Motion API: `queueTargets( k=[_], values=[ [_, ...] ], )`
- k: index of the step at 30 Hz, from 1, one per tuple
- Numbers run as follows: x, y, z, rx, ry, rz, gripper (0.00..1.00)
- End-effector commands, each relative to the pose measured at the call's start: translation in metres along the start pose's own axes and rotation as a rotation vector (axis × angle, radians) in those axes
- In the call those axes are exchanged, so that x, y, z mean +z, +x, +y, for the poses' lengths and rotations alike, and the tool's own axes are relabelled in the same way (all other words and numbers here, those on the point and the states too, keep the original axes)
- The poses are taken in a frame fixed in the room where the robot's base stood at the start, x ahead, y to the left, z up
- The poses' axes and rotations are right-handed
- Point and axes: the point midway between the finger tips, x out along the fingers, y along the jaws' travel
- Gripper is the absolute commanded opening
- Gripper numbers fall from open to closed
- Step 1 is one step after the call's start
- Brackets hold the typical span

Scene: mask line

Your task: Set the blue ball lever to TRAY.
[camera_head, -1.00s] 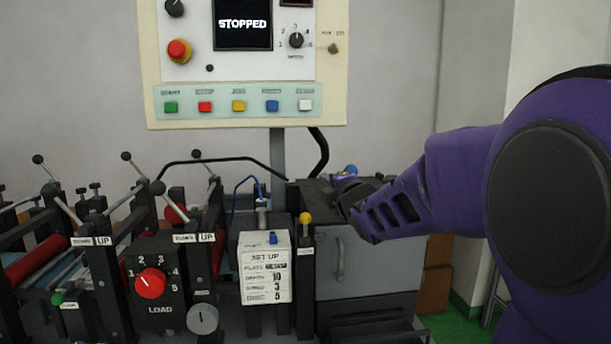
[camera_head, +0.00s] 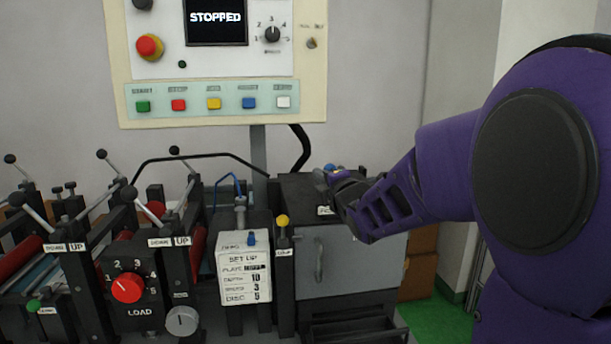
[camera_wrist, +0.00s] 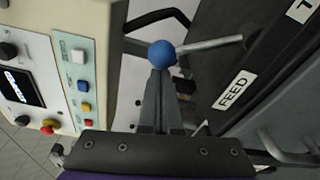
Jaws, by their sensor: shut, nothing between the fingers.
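The blue ball lever (camera_wrist: 161,53) has a blue ball on a grey rod that runs right to the dark box top in the wrist view. The ball also shows in the head view (camera_head: 330,168), partly behind my gripper. A FEED label (camera_wrist: 233,90) is on the box below the rod, and a cut-off label starting with T (camera_wrist: 303,9) is at the upper right. My gripper (camera_wrist: 162,73) is shut and empty, its fingertips right at the ball; I cannot tell whether they touch. It also shows over the box in the head view (camera_head: 330,182).
A yellow ball lever (camera_head: 282,221) and a set-up card (camera_head: 245,275) stand left of the grey box (camera_head: 350,265). The control panel (camera_head: 215,103) is above, reading STOPPED. Rollers and several black-knobbed levers are at the left. A black curved bar (camera_wrist: 155,18) is near the blue ball.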

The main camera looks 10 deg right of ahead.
Motion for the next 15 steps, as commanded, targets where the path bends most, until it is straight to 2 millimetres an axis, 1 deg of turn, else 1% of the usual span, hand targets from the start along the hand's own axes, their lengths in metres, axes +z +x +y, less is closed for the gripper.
queueTargets(
  k=[8,15],
  values=[
    [0.0006,-0.0001,0.0004,0.001,0.006,0.000,0.00],
    [0.0047,-0.0007,0.0031,0.008,0.053,0.000,0.00]
  ],
)
